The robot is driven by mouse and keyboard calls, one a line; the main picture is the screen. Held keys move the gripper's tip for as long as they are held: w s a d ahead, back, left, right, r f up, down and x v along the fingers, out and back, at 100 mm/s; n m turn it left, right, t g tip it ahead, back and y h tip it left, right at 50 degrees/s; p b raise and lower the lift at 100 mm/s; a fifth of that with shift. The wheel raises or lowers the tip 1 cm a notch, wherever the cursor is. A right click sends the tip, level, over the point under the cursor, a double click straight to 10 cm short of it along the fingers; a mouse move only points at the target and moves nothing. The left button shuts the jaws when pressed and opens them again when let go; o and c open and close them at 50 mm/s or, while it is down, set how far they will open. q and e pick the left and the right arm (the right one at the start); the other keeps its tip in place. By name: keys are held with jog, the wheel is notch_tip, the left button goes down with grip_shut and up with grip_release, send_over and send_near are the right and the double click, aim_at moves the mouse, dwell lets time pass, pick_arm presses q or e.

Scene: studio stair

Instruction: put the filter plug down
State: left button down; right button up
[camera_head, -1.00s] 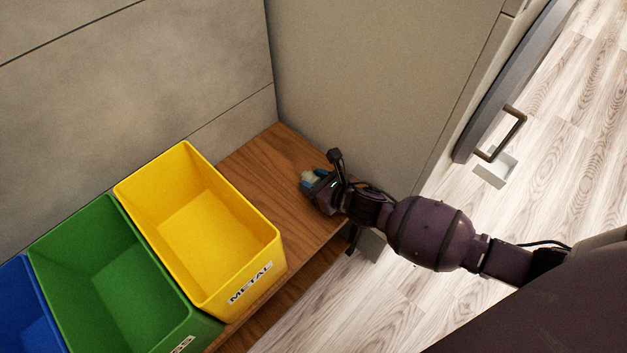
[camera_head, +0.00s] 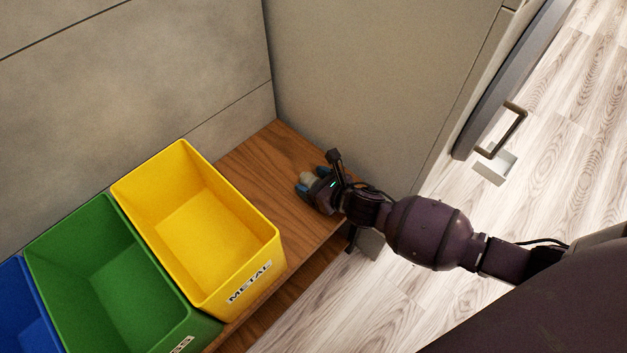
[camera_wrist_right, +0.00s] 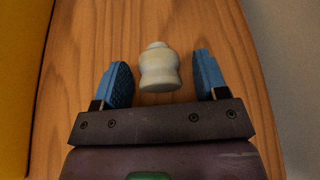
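The filter plug (camera_wrist_right: 160,68) is a small cream-coloured piece with a narrower top. In the right wrist view it is on the wooden shelf, between the blue fingers and clear of both. My right gripper (camera_wrist_right: 162,80) is open around it, with a gap on each side. In the head view the plug (camera_head: 307,178) shows as a pale spot at the fingers of my right gripper (camera_head: 309,183), partly hidden by them. My left gripper is not in view.
A yellow METAL bin (camera_head: 272,243) stands left of my right gripper on the wooden shelf (camera_head: 262,160), with a green bin (camera_head: 62,228) and a blue bin (camera_head: 12,318) beyond. A grey panel (camera_head: 370,80) rises close behind and right. Bare shelf lies between gripper and yellow bin.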

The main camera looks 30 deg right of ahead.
jog(key=shift+r, duration=0.3)
jog(key=p+v, duration=0.1)
jog(key=v, duration=0.2)
jog(key=p+v, duration=0.1)
jog(key=v, duration=0.3)
jog(key=p+v, duration=0.1)
jog(key=v, duration=0.2)
jog(key=shift+r+p, duration=0.4)
jog(key=shift+r, duration=0.1)
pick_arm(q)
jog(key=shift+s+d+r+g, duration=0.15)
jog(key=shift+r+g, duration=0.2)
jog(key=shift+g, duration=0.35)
pick_arm(e)
jog(key=shift+v, duration=0.95)
jog(key=shift+f, duration=0.15)
